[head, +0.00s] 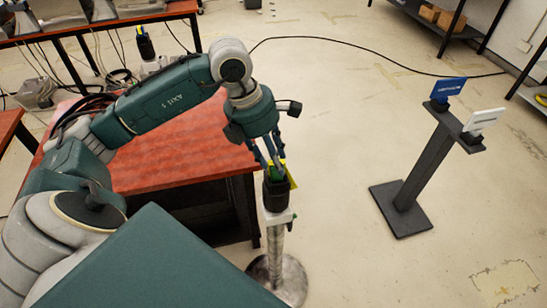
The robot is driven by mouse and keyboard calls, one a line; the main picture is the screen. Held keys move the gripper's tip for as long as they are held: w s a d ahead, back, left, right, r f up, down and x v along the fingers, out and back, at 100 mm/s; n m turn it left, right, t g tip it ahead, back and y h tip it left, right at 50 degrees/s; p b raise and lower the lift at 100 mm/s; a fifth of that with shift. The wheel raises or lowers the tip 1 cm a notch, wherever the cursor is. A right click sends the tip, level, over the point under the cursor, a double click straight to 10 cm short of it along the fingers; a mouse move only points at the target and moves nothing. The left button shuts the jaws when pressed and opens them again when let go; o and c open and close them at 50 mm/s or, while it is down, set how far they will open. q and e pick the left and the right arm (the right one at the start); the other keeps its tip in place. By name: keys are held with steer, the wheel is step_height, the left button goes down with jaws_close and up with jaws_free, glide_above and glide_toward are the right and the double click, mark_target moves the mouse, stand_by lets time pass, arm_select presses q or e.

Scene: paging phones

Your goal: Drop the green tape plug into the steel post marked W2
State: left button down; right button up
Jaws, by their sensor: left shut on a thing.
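My left gripper (273,158) is shut on the green tape plug (277,173), with its fingers pointing down. The plug is right at the top of a steel post (276,246), over a black part (277,195) and a pale collar. I cannot tell how deep the plug sits. A yellow piece (291,174) shows beside the fingers. No W2 mark is readable on this post. My right gripper is not in view.
A red-topped table (170,160) stands left of the post. Another post with a black, yellow-banded top (145,45) stands behind my arm. A dark stand (423,165) with blue and white cards is at the right. The floor between is mostly clear.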

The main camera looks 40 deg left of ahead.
arm_select(q)
steer(key=shift+f, duration=0.25)
steer(key=shift+r, duration=0.4)
steer(key=shift+r+p, duration=0.3)
steer(key=shift+r, duration=0.05)
steer(key=shift+r, duration=0.1)
stand_by(0.8)
steer(key=shift+f+b, duration=0.85)
steer(key=shift+b, duration=0.1)
steer(key=shift+r+p, duration=0.35)
steer(key=shift+r, duration=0.15)
steer(key=shift+r, duration=0.4)
stand_by(1.0)
